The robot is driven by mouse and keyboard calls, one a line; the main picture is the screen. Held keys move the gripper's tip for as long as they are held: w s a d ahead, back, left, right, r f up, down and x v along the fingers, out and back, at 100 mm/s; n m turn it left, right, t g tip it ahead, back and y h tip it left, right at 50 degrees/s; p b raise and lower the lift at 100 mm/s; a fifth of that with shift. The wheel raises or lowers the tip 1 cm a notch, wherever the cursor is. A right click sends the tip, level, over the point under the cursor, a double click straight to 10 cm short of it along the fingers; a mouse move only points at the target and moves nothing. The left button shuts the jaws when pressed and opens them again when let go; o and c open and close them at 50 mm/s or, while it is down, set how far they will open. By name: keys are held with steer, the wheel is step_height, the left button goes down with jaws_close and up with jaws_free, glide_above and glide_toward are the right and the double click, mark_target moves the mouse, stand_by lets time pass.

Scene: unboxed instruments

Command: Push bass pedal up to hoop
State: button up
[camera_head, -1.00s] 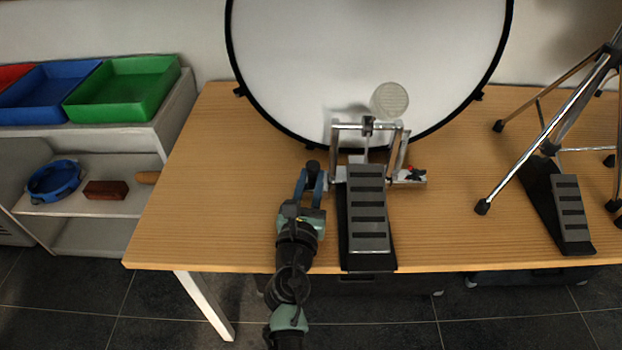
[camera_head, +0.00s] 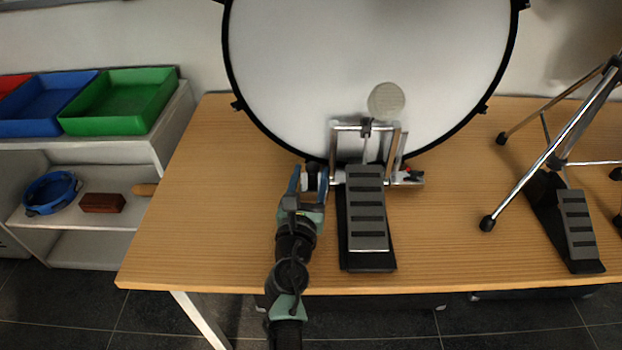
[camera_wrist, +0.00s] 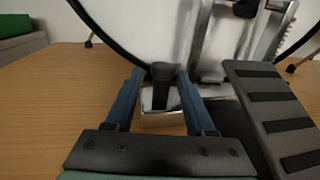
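The bass pedal (camera_head: 367,220) stands on the table in front of the bass drum (camera_head: 300,70), its ribbed footboard towards me and its round beater (camera_head: 386,99) up by the drumhead. The footboard also shows in the wrist view (camera_wrist: 275,110). The black hoop (camera_head: 262,128) curves down behind the pedal's frame; I cannot tell whether they touch. My gripper (camera_head: 310,180) is at the left end of the pedal's metal base. In the wrist view, its blue fingers (camera_wrist: 162,90) stand apart either side of a dark knob (camera_wrist: 162,72) and shiny plate, with gaps beside the knob.
A second pedal (camera_head: 575,225) and a chrome stand (camera_head: 530,180) are on the right of the table (camera_head: 210,220). The table's left part is clear. A shelf at the left holds coloured trays (camera_head: 120,100), a blue tambourine (camera_head: 50,192) and a brown block (camera_head: 103,203).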

steer(key=shift+s+d+f, duration=0.1)
steer(key=shift+s+f, duration=0.05)
steer(key=shift+f, duration=0.05)
steer(key=shift+s, duration=0.25)
steer(key=s, duration=0.4)
steer(key=s+a+p, duration=0.1)
steer(key=s, duration=0.3)
steer(key=s+a+p, duration=0.1)
steer(key=s, duration=0.3)
steer(key=shift+a+r, duration=0.1)
steer(key=d+r+m+t+h, duration=0.1)
steer(key=d+r+m+t, duration=0.1)
steer(key=r+m, duration=1.3)
steer(key=d+r+m+t+h, duration=0.1)
steer(key=d+r+m+t, duration=0.15)
steer(key=r+m, duration=1.25)
steer(key=s+a+r+m+t+y+p, duration=0.15)
steer(key=s+r, duration=0.25)
steer(key=r, duration=0.4)
steer(key=s+r+m+t+y, duration=0.15)
steer(key=s+r, duration=0.25)
steer(key=r, duration=0.5)
steer(key=s+a+r+m+t+y+p, duration=0.1)
steer(key=s+r+t+y, duration=0.1)
steer(key=s+r, duration=0.45)
step_height(320, 180, up, 28)
steer(key=w+p, duration=0.2)
steer(key=p, duration=2.5)
steer(key=shift+w+d, duration=0.15)
steer(key=shift+w, duration=0.15)
